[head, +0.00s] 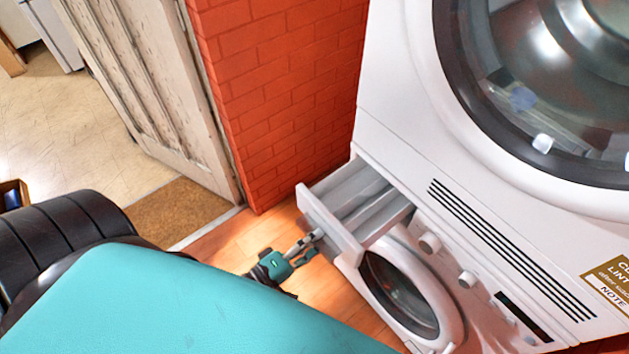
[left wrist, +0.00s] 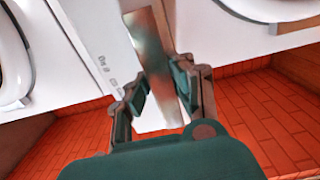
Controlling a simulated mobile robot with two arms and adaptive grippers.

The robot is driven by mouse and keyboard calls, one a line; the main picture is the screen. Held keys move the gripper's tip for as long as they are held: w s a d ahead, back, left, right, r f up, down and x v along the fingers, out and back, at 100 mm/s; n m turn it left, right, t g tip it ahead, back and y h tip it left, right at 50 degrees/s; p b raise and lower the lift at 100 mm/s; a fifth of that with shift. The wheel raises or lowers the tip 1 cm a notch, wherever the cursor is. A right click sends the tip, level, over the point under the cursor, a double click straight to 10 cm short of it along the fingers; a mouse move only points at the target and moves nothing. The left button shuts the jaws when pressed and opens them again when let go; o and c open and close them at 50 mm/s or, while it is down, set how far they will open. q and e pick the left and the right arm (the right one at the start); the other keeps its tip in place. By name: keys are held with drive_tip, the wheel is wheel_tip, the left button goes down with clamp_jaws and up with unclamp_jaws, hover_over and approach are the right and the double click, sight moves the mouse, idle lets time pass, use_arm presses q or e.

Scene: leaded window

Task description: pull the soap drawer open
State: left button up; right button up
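The soap drawer (head: 345,212) of the lower white washing machine is pulled well out, and its empty-looking compartments show from above in the head view. My left gripper (head: 308,245) is at the front of the drawer, low beside the brick wall. In the left wrist view a metallic handle bar (left wrist: 157,62) runs between the two fingers of the left gripper (left wrist: 162,88). The drawer's white front (left wrist: 95,35) shows behind. My right gripper is not in view.
A dryer with a round glass door (head: 560,80) stands on the washing machine, whose own round door (head: 400,295) is below the drawer. A red brick wall (head: 275,90) and a worn white door (head: 150,80) stand to the left. Wooden floor (head: 225,240) is bare beside the drawer.

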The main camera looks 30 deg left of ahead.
use_arm(q)
drive_tip(key=o, duration=0.4)
drive_tip(key=shift+s+f, duration=0.15)
drive_tip(key=shift+f, duration=0.25)
drive_tip(key=shift+r, duration=0.15)
drive_tip(key=v, duration=1.2)
drive_tip(key=shift+r, duration=0.15)
